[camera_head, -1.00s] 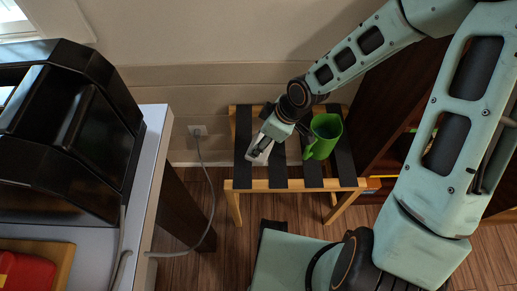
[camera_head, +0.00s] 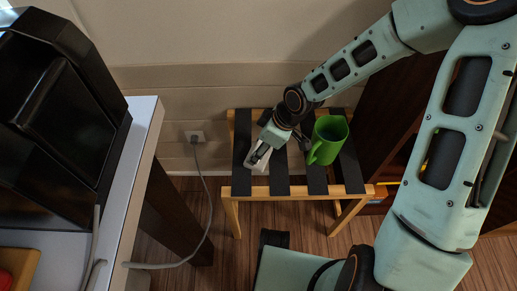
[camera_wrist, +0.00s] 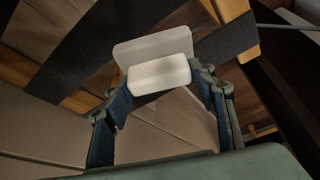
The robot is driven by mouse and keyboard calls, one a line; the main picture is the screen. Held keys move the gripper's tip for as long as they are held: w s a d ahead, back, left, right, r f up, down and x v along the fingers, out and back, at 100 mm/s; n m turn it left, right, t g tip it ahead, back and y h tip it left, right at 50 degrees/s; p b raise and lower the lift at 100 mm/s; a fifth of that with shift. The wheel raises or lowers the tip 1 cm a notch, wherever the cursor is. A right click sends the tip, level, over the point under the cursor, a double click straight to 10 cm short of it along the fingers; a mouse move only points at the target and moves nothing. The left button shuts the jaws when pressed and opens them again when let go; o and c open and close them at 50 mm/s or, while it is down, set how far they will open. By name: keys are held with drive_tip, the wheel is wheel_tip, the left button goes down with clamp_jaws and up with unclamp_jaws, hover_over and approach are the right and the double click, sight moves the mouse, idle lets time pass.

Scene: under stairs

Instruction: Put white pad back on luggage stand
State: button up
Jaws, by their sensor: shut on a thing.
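The white pad (camera_wrist: 160,75) is a small pale block with rounded corners, held between my two fingers in the wrist view. My gripper (camera_wrist: 161,88) is shut on it. In the head view, my gripper (camera_head: 262,152) points down at the left part of the luggage stand (camera_head: 297,190), a wooden frame with black straps. The pad (camera_head: 258,165) shows there just under the fingertips, near the two left straps. In the wrist view a strap (camera_wrist: 95,45) runs behind the pad. I cannot tell whether the pad touches the straps.
A green mug (camera_head: 328,140) stands on the right straps, close to my gripper. A white-topped table (camera_head: 143,115) with a black case (camera_head: 60,100) is at the left. A cable (camera_head: 212,205) runs from a wall outlet (camera_head: 195,136). A dark wooden shelf stands at the right.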

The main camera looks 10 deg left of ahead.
drive_tip(key=o, duration=1)
drive_tip(key=p+v, duration=0.6)
drive_tip(key=v, duration=0.6)
drive_tip(key=shift+p, duration=0.4)
